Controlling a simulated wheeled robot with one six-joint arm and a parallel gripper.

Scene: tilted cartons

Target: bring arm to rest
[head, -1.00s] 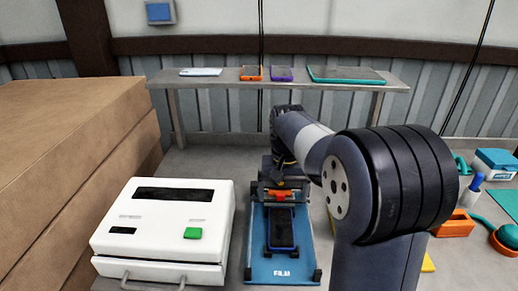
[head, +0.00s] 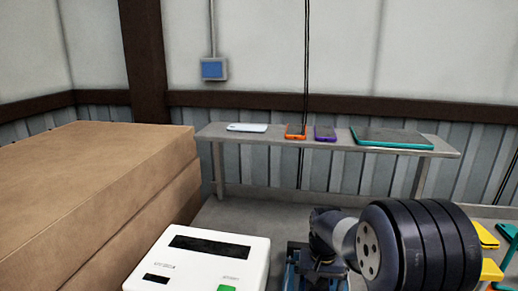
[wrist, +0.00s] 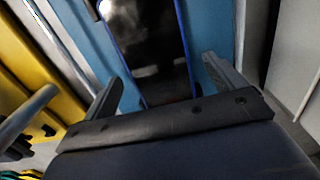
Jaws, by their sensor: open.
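My gripper (wrist: 165,85) is open in the wrist view, with its two fingers spread apart and nothing between them. Beyond the fingers lies a dark phone (wrist: 150,45) with a blue edge, on a blue tray (wrist: 208,38). The near end of the phone is close to the finger gap; I cannot tell the height between them. In the head view my arm (head: 420,245) reaches down at the bottom right, and its gripper end is mostly hidden or cut off by the lower edge. A little of the blue tray shows there.
A white machine (head: 205,262) with a green button stands left of my arm. Brown cartons (head: 100,180) are stacked further left. A grey shelf (head: 215,135) at the back holds several phones and a teal-edged tablet (head: 392,137). Yellow pieces (head: 490,270) lie at the right.

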